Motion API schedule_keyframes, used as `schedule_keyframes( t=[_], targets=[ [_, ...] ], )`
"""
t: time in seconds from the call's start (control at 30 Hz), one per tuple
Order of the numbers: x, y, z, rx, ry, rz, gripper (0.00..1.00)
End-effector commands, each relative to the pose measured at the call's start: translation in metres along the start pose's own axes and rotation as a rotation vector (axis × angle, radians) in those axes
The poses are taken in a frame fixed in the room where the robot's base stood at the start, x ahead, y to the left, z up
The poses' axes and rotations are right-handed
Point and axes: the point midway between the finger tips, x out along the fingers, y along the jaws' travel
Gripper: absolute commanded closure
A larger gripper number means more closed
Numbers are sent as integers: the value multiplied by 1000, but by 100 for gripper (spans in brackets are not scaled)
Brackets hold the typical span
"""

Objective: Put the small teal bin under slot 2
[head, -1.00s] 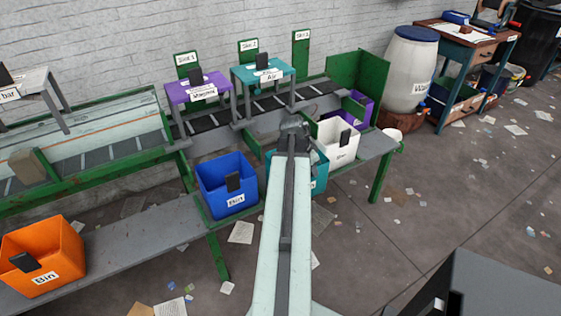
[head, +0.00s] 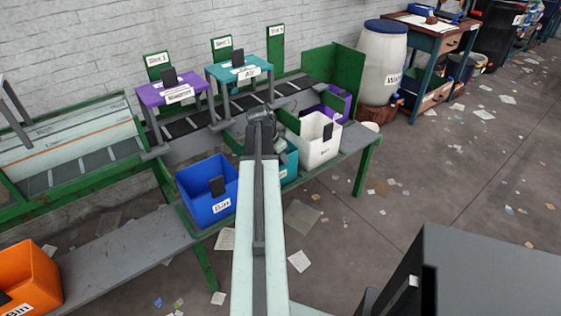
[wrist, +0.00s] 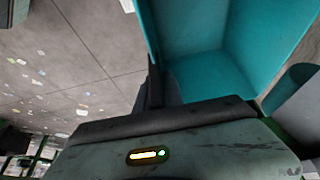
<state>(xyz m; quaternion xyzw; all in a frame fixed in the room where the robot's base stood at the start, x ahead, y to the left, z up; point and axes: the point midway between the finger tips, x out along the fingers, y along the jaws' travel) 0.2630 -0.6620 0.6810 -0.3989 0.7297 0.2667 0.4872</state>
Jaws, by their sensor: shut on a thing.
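The teal bin (head: 289,165) shows partly behind my arm in the head view, between the blue bin and the white bin. In the wrist view its open inside (wrist: 205,45) fills the upper right. My gripper (head: 262,122) is shut on its near wall; a dark finger (wrist: 155,88) lies against the wall's left edge. My arm hides much of the bin, and I cannot tell whether it rests on the low shelf or hangs just above. The Slot 2 sign (head: 222,45) stands on a green board behind the teal Air gate (head: 240,70).
A blue bin (head: 207,195) stands left of my arm and a white bin (head: 313,145) to the right, on the low grey shelf (head: 120,245). An orange bin (head: 28,272) is at far left. A purple gate (head: 174,90) is under Slot 1. Floor at right has loose papers.

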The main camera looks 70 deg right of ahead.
Motion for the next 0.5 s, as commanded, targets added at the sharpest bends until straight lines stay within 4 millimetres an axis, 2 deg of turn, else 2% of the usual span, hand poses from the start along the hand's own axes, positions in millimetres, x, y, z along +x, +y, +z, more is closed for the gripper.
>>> schedule_keyframes(
  t=[0.23,0.27,0.3,0.33,0.5],
  targets=[
    [2,-2,3,-4,0,-2,100],
    [1,-2,3,-4,0,-1,82],
    [0,-2,2,-4,0,-1,71],
    [0,-2,2,-4,0,-1,66],
    [0,-1,2,-3,0,-1,66]
  ],
)
